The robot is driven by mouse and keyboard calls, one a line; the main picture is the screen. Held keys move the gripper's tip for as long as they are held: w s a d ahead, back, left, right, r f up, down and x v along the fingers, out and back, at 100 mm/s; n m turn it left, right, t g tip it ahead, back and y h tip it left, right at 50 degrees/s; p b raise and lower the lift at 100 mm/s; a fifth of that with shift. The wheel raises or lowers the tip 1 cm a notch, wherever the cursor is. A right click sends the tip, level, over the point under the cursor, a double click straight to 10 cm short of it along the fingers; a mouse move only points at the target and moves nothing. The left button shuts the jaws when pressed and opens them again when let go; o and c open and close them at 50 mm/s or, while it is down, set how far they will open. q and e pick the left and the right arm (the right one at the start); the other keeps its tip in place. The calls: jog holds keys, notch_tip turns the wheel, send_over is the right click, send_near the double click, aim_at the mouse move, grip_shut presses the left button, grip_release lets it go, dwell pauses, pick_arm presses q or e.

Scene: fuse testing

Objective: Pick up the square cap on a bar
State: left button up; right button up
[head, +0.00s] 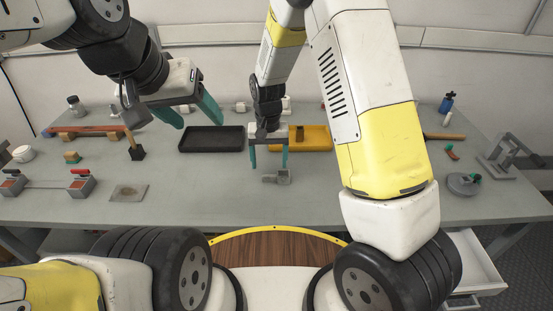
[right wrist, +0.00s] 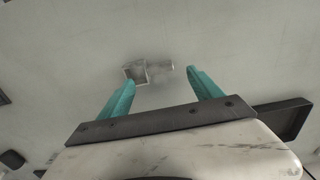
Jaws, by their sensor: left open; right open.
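The square cap on a bar (head: 277,177) is a small grey piece lying on the table near its front middle. In the right wrist view its hollow square end (right wrist: 135,72) is at the left and its short bar (right wrist: 160,71) points right. My right gripper (head: 269,160) points down above it, open and empty. In the right wrist view the cap and bar show between and just beyond the teal fingertips (right wrist: 160,80), apart from them. My left gripper (head: 199,122) is open and empty above the left part of the table.
A black tray (head: 212,149) and a yellow tray (head: 318,146) stand behind. At left are a fixture with red clamps (head: 45,186), a flat plate (head: 128,193) and a brush-like tool (head: 135,150). A round grey device (head: 462,184) is at right. Table around the cap is clear.

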aim_at(270, 175)
jog(key=f, duration=0.5)
jog(key=shift+w+d+f, duration=0.1)
jog(key=shift+w+f, duration=0.05)
jog(key=shift+w, duration=0.1)
jog(key=shift+c, duration=0.4)
jog(key=c, duration=1.4)
